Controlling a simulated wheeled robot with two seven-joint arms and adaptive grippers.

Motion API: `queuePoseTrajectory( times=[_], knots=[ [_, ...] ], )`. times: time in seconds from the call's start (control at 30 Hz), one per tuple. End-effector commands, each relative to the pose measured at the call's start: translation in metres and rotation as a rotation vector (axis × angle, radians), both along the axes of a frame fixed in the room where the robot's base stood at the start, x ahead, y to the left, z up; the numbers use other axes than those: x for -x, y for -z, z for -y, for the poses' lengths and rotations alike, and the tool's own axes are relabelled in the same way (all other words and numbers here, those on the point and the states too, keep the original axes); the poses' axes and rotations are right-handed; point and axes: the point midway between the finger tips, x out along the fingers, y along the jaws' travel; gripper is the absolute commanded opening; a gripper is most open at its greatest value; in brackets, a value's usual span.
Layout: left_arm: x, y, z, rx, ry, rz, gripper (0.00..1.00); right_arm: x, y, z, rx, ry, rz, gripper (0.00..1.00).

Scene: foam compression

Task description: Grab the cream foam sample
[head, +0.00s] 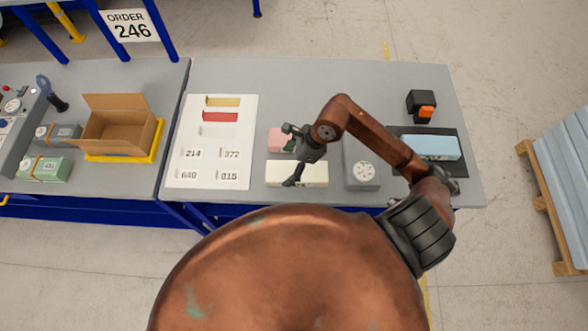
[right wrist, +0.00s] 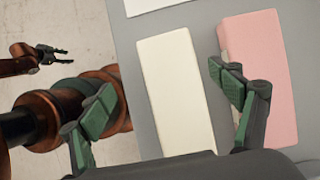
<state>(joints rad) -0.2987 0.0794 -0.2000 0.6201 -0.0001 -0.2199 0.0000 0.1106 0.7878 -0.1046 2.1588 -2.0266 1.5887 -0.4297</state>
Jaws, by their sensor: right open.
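The cream foam sample (head: 314,174) is a pale block lying on the grey table in the head view, partly covered by my right gripper (head: 290,156). In the right wrist view the cream foam sample (right wrist: 176,90) lies lengthwise between the two spread fingers of my right gripper (right wrist: 168,100). The gripper is open, with nothing held. One finger overlaps the near edge of the pink foam block (right wrist: 265,70) in that view; I cannot tell whether they touch. My left gripper (right wrist: 52,56) shows small in the right wrist view, its fingers apart and empty.
The pink block (head: 277,139) lies just behind the cream one. A grey gauge device (head: 362,180) stands close on the right. A light blue block (head: 432,147) lies on a dark mat beyond it. A white board (head: 215,170) with printed numbers lies to the left.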

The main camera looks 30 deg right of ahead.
Motion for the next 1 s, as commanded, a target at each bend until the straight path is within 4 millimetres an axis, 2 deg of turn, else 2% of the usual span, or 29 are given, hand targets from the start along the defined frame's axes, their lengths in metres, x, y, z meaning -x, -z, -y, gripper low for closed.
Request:
queuePoseTrajectory(
  times=[0.03,0.13,0.37,0.7,1.0],
  knots=[
    [0.001,0.001,0.0,0.0,0.0,-0.001,0.4,0.0,0.005,0.008,0.035,0.0,-0.006,0.84],
    [0.0,0.0,0.0,0.0,-0.001,-0.001,0.4,-0.001,0.013,0.013,0.064,-0.001,-0.016,0.84],
    [0.002,-0.004,0.0,0.0,-0.001,-0.002,0.4,-0.004,0.036,0.007,0.062,0.0,-0.018,0.84],
    [0.002,-0.013,0.0,0.0,-0.001,-0.002,0.4,-0.011,0.079,0.001,0.06,0.0,-0.017,0.84],
    [0.002,-0.013,0.0,0.0,-0.001,-0.001,0.4,-0.012,0.083,0.0,0.063,-0.001,-0.015,0.83]
  ],
)
